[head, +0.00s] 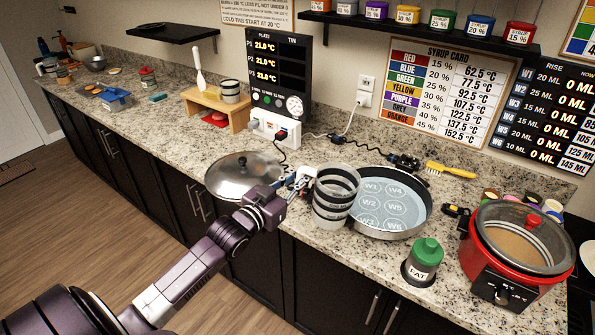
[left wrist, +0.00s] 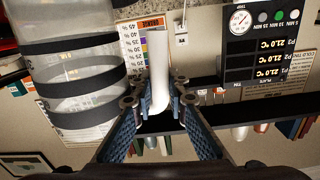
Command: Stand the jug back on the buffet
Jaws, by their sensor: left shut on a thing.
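The jug (head: 335,197) is a clear vessel with black bands, seen in the head view at the counter's front, just left of the round pan. It looks about upright. It also shows large at the left of the left wrist view (left wrist: 75,75). My left gripper (head: 292,183) is shut on the jug's pale handle (left wrist: 158,75), on the jug's left side. I cannot tell whether the jug's base touches the counter. The buffet seems to be the speckled stone counter (head: 300,255). My right gripper is not in view.
A round pan (head: 425,225) with marked circles W1 to W6 sits right behind the jug. A steel lid (head: 240,175) lies to the left. A green-capped FAT jar (head: 422,262) and a red cooker (head: 515,250) stand right. Bare counter lies in front of the pan.

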